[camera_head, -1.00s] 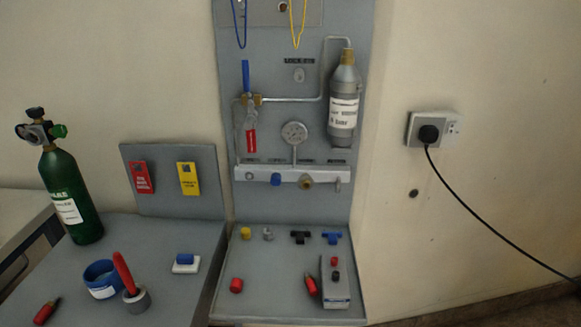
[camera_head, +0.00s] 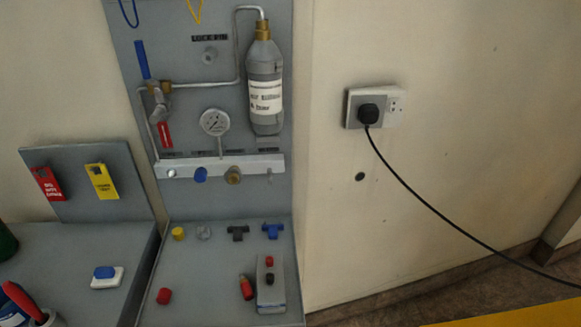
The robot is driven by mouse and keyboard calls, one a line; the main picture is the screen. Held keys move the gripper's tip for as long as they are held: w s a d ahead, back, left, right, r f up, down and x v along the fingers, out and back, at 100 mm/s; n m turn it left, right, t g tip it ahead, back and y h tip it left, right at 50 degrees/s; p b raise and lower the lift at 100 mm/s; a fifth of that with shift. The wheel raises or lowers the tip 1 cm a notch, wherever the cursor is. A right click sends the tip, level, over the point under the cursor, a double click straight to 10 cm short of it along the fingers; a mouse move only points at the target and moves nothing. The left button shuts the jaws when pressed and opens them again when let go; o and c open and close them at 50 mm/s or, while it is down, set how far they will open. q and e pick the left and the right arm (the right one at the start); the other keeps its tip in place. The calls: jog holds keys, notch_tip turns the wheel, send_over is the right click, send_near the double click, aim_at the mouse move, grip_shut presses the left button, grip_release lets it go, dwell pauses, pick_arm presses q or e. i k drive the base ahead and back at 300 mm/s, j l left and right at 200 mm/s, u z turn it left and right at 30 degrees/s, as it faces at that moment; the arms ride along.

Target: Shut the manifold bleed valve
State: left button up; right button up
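The manifold is a pale horizontal bar (camera_head: 216,163) on the grey upright panel. A blue knob (camera_head: 200,174) and a brass fitting (camera_head: 233,175) sit on its front, with small fittings near both ends. The labels above it are too small to read, so I cannot tell which part is the bleed valve. A round gauge (camera_head: 214,122) stands above the bar on a thin stem. Above left, a valve with an upright blue handle (camera_head: 142,60) sits on the pipe, with a red tag (camera_head: 164,134) below. Neither of my grippers is in view.
A grey cylinder (camera_head: 265,65) hangs on the panel's right. The shelf below holds small caps, a black tee (camera_head: 238,232), a blue tee (camera_head: 272,230) and a grey box (camera_head: 271,291). A black cable runs from the wall socket (camera_head: 389,107). Yellow shows at bottom right (camera_head: 520,316).

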aim_at(270, 174)
jog(key=k+l, duration=0.1)
jog(key=l, duration=0.3)
jog(key=k+l, duration=0.1)
jog(key=l, duration=0.3)
jog(key=k+l, duration=0.1)
jog(key=l, duration=0.25)
jog(key=l+u, duration=0.05)
